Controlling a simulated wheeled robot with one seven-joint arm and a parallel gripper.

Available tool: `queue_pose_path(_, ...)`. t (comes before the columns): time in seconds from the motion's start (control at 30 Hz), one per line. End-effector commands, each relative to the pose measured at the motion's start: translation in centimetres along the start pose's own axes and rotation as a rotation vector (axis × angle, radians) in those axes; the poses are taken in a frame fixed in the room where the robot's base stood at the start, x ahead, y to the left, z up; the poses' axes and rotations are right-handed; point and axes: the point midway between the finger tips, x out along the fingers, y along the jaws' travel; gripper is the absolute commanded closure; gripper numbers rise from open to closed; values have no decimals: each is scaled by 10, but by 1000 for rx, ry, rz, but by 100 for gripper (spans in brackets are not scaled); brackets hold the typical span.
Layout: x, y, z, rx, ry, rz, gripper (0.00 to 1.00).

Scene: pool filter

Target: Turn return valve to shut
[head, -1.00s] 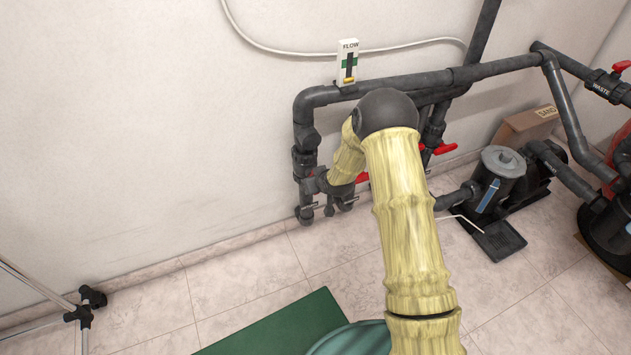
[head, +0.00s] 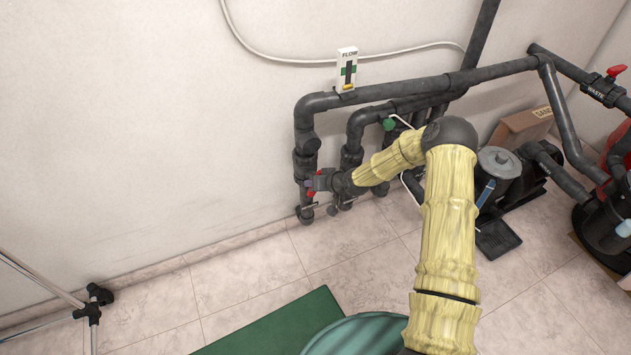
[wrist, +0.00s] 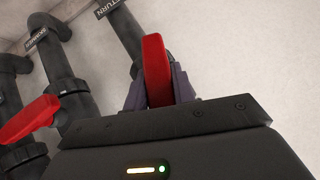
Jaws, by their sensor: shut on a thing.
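The return valve's red handle (wrist: 155,70) stands between my gripper's fingers in the wrist view, in front of a dark pipe whose label (wrist: 106,7) reads "TURN" in the part that shows. My gripper (wrist: 160,88) is shut on this handle. In the head view my gripper (head: 313,185) is at the leftmost vertical pipe (head: 306,150), low by the wall. Small red parts of the handle (head: 319,172) show around the fingers. The valve body is mostly hidden behind my gripper.
A second red handle (wrist: 28,118) is close left in the wrist view, near a pipe labelled SKIMMER (wrist: 37,38). A FLOW gauge (head: 347,70) stands on the top pipe. The pump (head: 498,175) is to the right. Floor left of the pipes is open; a green mat (head: 275,330) lies in front.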

Motion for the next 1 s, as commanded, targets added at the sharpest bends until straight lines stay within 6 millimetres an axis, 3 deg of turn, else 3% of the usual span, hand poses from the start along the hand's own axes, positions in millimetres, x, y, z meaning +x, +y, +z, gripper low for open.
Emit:
queue_pose_path(0.27,0,0,3,3,-7,-3,97)
queue_pose_path(0.3,0,0,3,3,-7,-2,71)
queue_pose_path(0.4,0,0,3,3,-6,-2,53)
queue_pose_path(0.77,-4,0,0,2,-2,0,53)
queue_pose_path(1.0,-36,0,-2,2,-1,0,53)
